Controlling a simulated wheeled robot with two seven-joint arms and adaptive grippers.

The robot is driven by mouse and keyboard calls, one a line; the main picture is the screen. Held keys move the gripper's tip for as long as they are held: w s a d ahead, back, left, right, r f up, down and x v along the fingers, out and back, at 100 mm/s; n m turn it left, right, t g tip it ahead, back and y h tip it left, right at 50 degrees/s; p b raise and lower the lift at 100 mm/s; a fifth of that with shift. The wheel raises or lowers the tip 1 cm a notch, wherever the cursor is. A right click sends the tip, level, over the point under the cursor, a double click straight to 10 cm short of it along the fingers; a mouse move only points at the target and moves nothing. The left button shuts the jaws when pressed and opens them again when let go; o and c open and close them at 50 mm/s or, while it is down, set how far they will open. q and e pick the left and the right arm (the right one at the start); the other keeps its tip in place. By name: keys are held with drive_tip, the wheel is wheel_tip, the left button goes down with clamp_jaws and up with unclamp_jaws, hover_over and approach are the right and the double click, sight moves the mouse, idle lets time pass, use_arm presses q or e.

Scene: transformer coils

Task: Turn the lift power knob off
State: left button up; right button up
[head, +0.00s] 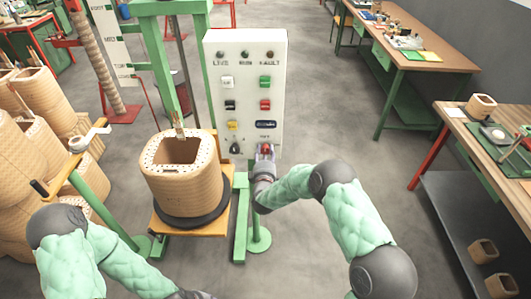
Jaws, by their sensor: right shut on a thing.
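A white control panel (215,75) stands on a green post in the middle of the head view. A red knob (267,147) sits at its lower right. My right gripper (266,151) is shut on this knob and hides part of it. A black knob (235,148) is to its left on the same panel. The small labels are too blurred to read, and I cannot tell the red knob's turn angle. My left arm comes in at the lower left; its gripper is out of view below the bottom edge.
A tan coil (182,186) stands on an orange lift platform (208,231) left of the panel. More coils (45,105) and a hand-cranked green stand (100,210) are at the left. Workbenches (430,60) line the right. The floor between is clear.

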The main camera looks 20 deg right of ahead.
drive_tip(key=shift+w+a+r, duration=0.15)
drive_tip(key=shift+a+r, duration=0.1)
drive_tip(key=shift+r, duration=0.05)
drive_tip(key=o, duration=1.1)
drive_tip(key=shift+f, duration=0.1)
drive_tip(key=shift+o, duration=0.2)
drive_tip(key=shift+a+f, duration=0.1)
drive_tip(key=shift+a, duration=0.05)
drive_tip(key=shift+s+f, duration=0.1)
drive_tip(key=shift+s, duration=0.15)
drive_tip(key=v, duration=1.1)
drive_tip(key=shift+s, duration=0.25)
